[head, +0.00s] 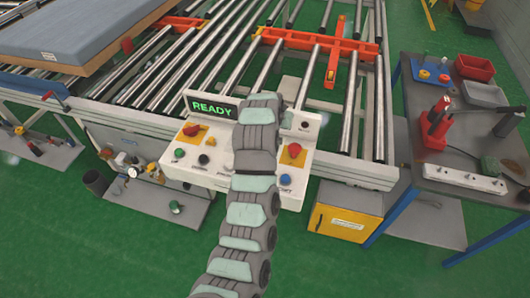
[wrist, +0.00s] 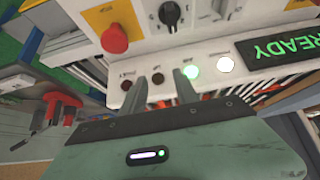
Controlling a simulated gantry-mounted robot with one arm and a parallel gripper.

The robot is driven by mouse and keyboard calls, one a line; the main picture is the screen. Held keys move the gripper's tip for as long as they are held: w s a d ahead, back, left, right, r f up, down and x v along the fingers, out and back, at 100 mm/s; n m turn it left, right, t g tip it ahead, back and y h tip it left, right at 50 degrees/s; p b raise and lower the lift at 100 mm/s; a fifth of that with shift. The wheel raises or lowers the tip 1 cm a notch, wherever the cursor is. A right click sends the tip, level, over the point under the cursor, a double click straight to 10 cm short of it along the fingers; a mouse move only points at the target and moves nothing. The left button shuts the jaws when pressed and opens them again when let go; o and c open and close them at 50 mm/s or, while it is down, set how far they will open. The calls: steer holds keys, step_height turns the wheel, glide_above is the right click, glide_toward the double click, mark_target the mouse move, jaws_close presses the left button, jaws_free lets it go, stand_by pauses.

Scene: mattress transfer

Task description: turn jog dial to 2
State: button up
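The control panel (head: 215,172) is a white console with a lit green READY display (head: 211,108); the display also shows in the wrist view (wrist: 285,48). A round black dial (wrist: 169,14) with a pale mark sits near the top of the wrist view; its setting and labels are not readable, and I cannot tell for sure that it is the jog dial. My gripper (wrist: 159,76) is open and empty, its two fingers apart in front of the lamp row, below the dial in the picture. In the head view my arm hides the panel's middle and the gripper.
A red mushroom button (wrist: 114,38) on a yellow plate is left of the dial. A green lamp (wrist: 194,65) and white lamp (wrist: 226,65) are lit. A roller conveyor (head: 180,65) with a grey mattress (head: 75,30) lies behind the panel; a tool table (head: 450,150) stands at right.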

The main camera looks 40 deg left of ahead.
steer(key=s+a+g+h+b, duration=0.1)
steer(key=s+g, duration=0.2)
steer(key=s, duration=0.3)
steer(key=shift+x, duration=5.5)
steer(key=shift+c, duration=0.3)
steer(key=shift+t, duration=0.3)
jaws_close()
